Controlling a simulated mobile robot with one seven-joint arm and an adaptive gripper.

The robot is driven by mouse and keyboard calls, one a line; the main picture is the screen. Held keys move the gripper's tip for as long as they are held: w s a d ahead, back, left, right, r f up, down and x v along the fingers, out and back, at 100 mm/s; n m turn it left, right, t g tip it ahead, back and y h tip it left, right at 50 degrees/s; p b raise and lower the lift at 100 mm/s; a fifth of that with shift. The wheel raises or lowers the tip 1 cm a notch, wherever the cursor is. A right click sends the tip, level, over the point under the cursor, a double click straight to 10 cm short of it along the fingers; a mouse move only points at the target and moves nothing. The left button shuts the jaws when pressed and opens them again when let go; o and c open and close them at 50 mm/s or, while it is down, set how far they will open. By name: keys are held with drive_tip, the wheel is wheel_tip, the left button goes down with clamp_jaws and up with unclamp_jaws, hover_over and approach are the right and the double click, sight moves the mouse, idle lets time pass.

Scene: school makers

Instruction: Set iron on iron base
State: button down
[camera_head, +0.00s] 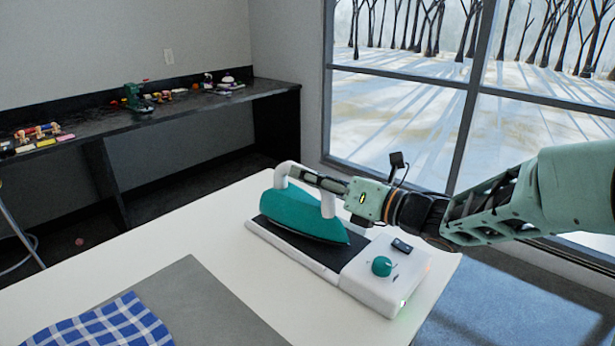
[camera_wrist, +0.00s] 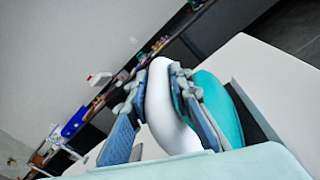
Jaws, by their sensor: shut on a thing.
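A teal iron (camera_head: 300,217) with a white handle is over the dark plate of the white iron base (camera_head: 385,285) on the table. From the head view I cannot tell whether its sole touches the plate or is slightly above it. My gripper (camera_head: 308,178) is at the iron's handle. In the wrist view my gripper (camera_wrist: 160,115) has its two fingers on either side of the white handle (camera_wrist: 162,100), shut on it. Part of the teal body (camera_wrist: 218,105) shows beside the right finger. The base has a teal knob (camera_head: 381,266) at its front right end.
The white table (camera_head: 150,240) holds a grey mat (camera_head: 205,300) with a blue checked cloth (camera_head: 105,325) at front left. A dark counter (camera_head: 150,112) with small items runs along the back wall. A large window (camera_head: 430,110) is behind my arm.

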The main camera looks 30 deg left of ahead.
drive_tip(key=shift+f+b, duration=0.4)
drive_tip(key=shift+b, duration=0.3)
drive_tip(key=c, duration=2)
unclamp_jaws()
drive_tip(key=shift+d+f, duration=0.1)
drive_tip(key=shift+f, duration=0.1)
drive_tip(key=b+v, duration=0.3)
drive_tip(key=v, duration=0.7)
drive_tip(key=shift+s+d+r, duration=0.1)
drive_tip(key=shift+d, duration=0.3)
